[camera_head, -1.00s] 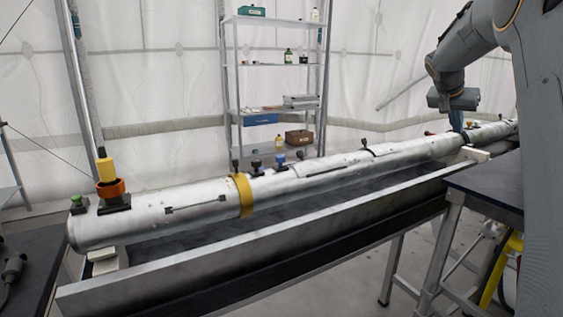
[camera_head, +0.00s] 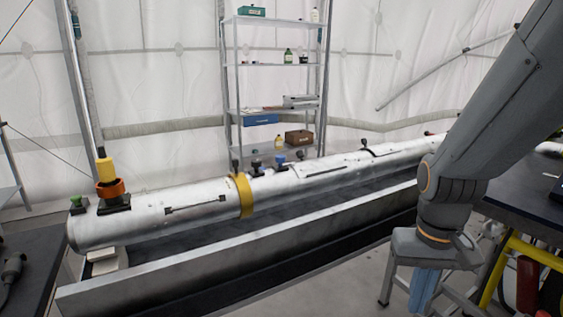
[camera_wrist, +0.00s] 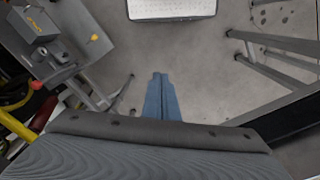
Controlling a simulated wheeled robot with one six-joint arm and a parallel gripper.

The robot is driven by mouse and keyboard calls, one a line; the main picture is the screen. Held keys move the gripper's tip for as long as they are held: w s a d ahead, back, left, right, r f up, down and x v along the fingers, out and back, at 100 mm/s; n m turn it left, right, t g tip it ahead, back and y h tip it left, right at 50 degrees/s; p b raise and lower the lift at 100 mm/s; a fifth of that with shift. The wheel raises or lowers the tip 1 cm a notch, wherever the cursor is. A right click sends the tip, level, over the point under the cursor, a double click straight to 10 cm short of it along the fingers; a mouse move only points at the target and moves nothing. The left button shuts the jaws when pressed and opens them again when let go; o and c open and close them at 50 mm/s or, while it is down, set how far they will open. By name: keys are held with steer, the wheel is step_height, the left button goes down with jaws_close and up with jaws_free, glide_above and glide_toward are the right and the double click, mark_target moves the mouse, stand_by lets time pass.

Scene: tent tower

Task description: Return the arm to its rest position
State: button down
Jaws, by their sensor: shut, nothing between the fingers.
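My gripper (camera_head: 423,290) hangs at the lower right of the head view, pointing down, with blue fingers in front of the trough and the table legs. In the wrist view my gripper (camera_wrist: 160,78) shows its blue fingers close together, with nothing between them, over bare grey floor (camera_wrist: 205,65). The arm comes down from the upper right of the head view and bends at the wrist.
A long silver tube (camera_head: 140,217) with a yellow band lies over a metal trough (camera_head: 200,272). A dark table (camera_head: 520,205) and yellow frame (camera_head: 535,252) stand at right. A shelf rack (camera_head: 232,75) stands behind. A white panel (camera_wrist: 170,8) shows in the wrist view.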

steer(key=s+a+f+n+b, duration=0.1)
steer(key=a+f+n+b, duration=0.15)
steer(key=a+b, duration=0.4)
steer(key=s+a+f+n+b, duration=0.2)
steer(key=a+f+b, duration=0.15)
steer(key=a, duration=0.55)
steer(key=d+r+m+p, duration=0.2)
steer(key=d+r+p, duration=0.6)
steer(key=p, duration=0.7)
steer(key=shift+d, duration=0.55)
steer(key=shift+w+r, duration=0.1)
